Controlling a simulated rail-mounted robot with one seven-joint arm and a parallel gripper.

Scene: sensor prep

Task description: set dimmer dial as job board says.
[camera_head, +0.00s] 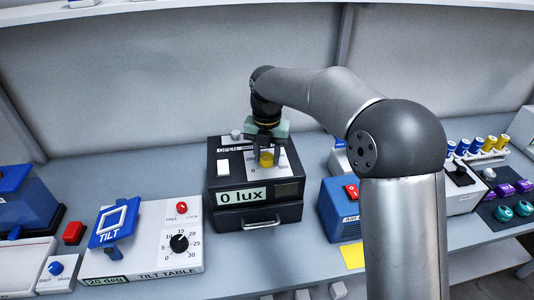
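The dark light box (224,186) stands in the middle of the bench, with a display (241,196) reading "0 lux". The dial's pointer is not readable. No readable job board is in view.
A tilt table box (145,262) with a black knob (179,243) stands at the left, beside a red button (73,232). A blue box (341,211) with a red switch is close on the right. Colored vials (476,147) stand farther right. Bare bench lies in front of the light box.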

